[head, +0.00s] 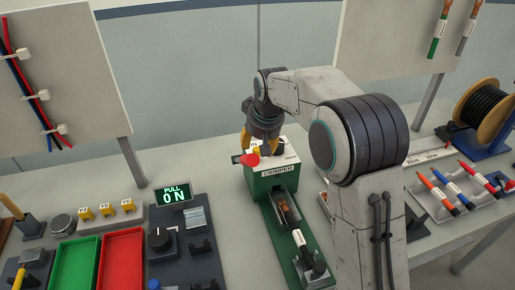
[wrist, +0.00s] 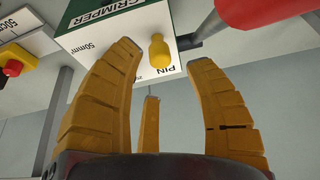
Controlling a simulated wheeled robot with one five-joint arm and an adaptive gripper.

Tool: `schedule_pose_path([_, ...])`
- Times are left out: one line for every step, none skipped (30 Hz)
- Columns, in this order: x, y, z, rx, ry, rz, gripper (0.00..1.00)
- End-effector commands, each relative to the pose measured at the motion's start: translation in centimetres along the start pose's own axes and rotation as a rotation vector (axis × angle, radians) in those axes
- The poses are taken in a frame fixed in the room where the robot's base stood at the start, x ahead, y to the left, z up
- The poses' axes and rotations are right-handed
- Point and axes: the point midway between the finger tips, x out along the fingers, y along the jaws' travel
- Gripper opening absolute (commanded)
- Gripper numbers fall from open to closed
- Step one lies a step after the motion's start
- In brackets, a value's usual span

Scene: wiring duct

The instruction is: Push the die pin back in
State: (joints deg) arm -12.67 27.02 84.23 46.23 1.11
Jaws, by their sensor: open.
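The crimper (head: 272,180) is a green and white box on the bench, and it fills the top of the wrist view (wrist: 110,38). The die pin (wrist: 160,52) is a yellow knob standing out from the white face, beside the word PIN. How far it sticks out is hard to judge. My gripper (head: 262,142) is above the crimper in the head view and partly hides its top. In the wrist view my gripper (wrist: 163,75) has its yellow fingers spread and empty, with the pin showing between the tips, apparently without contact.
A red handle end (wrist: 255,14) on a dark rod is close by the pin. A pull tester display (head: 175,193) reads 0 N. Green (head: 77,262) and red (head: 122,258) trays lie to the left. A cable spool (head: 487,108) and coloured tools are on the right.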

Motion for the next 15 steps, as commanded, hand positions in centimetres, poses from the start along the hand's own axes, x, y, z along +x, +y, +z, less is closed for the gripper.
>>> schedule_pose_path([-1.0, 0.0, -0.1, 0.0, 0.004, 0.0, 0.49])
schedule_pose_path([-1.5, 0.0, -0.1, 0.0, 0.004, 0.0, 0.49])
schedule_pose_path([-2.2, 0.0, -0.1, 0.0, 0.004, 0.0, 0.49])
schedule_pose_path([-2.7, 0.0, -0.1, 0.0, 0.004, 0.0, 0.49])
schedule_pose_path([-3.1, 0.0, -0.1, 0.0, 0.005, 0.0, 0.49])
schedule_pose_path([-3.7, 0.0, -0.1, 0.0, 0.004, 0.0, 0.49])
schedule_pose_path([-4.1, 0.0, -0.1, 0.0, 0.003, 0.0, 0.49])
schedule_pose_path([-4.5, 0.0, -0.1, 0.0, 0.004, 0.0, 0.49])
schedule_pose_path([-5.0, 0.0, -0.1, 0.0, 0.003, 0.0, 0.49])
schedule_pose_path([-5.3, 0.0, 0.0, 0.0, 0.002, 0.0, 0.49])
schedule_pose_path([-5.6, 0.0, -0.1, 0.0, 0.003, 0.0, 0.49])
schedule_pose_path([-5.9, 0.0, 0.0, 0.0, 0.002, 0.0, 0.49])
schedule_pose_path([-6.1, 0.0, 0.0, 0.0, 0.001, 0.0, 0.49])
schedule_pose_path([-6.3, 0.0, 0.0, 0.0, 0.002, 0.0, 0.49])
schedule_pose_path([-6.6, 0.0, 0.0, 0.0, 0.002, 0.0, 0.49])
